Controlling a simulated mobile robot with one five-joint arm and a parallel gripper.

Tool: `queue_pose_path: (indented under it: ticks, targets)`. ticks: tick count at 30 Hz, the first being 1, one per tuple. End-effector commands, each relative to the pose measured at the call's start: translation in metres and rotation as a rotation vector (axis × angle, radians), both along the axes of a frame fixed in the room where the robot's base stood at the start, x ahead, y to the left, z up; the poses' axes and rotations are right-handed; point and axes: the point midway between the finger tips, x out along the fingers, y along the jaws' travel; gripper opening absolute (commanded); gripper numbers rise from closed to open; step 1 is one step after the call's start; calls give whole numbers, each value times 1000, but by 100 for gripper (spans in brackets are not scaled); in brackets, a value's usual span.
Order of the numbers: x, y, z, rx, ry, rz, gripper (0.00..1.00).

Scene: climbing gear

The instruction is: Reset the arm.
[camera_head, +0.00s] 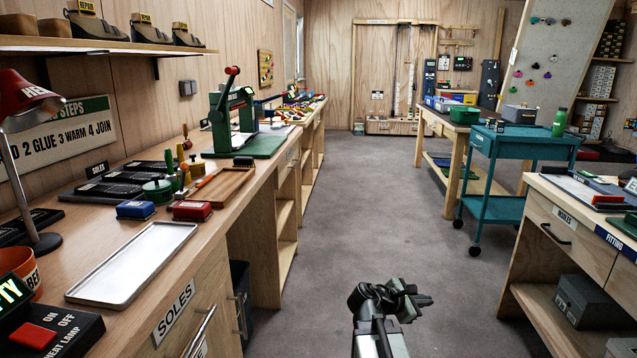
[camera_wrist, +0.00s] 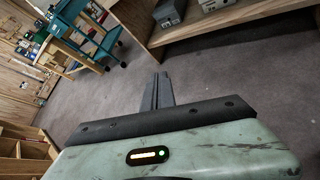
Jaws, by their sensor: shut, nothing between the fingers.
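My gripper (camera_head: 422,300) is at the bottom centre of the head view, held over the bare floor and pointing right. Its fingers are together with nothing between them. In the wrist view, the shut fingers (camera_wrist: 158,92) stick out past the dark edge of my green wrist housing, with grey floor beyond. My arm comes up from the bottom edge of the head view. My gripper touches nothing that I can see.
A long workbench with a white tray (camera_head: 135,262) and a green press (camera_head: 236,122) runs along the left. A teal cart (camera_head: 524,140) and a fitting bench (camera_head: 570,232) stand on the right. The grey floor (camera_head: 370,200) between them is clear.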

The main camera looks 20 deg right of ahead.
Motion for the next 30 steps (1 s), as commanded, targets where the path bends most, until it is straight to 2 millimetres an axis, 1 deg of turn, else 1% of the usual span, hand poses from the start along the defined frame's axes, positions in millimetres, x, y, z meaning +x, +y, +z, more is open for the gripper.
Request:
queue_pose_path:
  ticks: [1, 2, 3, 5, 6, 8, 9, 11, 12, 14, 15, 18, 20, 21, 22, 24, 26, 29, 30]
  targets:
    - [15, 40, -14, 92, -64, 7, 0]
    - [22, 63, -25, 157, -106, -1, 0]
    - [28, 95, -38, 246, -159, -20, 0]
    - [34, 141, -59, 385, -231, -66, 0]
    - [35, 171, -71, 473, -271, -107, 0]
    - [33, 211, -87, 601, -322, -184, 0]
    - [31, 235, -96, 679, -350, -243, 0]
    - [24, 268, -108, 787, -386, -349, 0]
    - [19, 288, -115, 857, -408, -433, 0]
    - [8, 314, -124, 959, -442, -594, 0]
    - [1, 328, -128, 1012, -460, -704, 0]
    - [-13, 359, -132, 1093, -496, -961, 0]
    - [-20, 368, -132, 1095, -529, -1097, 0]
    - [-22, 368, -132, 1072, -571, -1174, 0]
    - [-22, 367, -113, 1071, -578, -1178, 0]
    - [-21, 367, -88, 1072, -576, -1172, 0]
    - [-21, 367, -70, 1072, -576, -1170, 0]
    - [-21, 367, -39, 1071, -577, -1169, 0]
    - [-21, 367, -24, 1072, -577, -1168, 0]
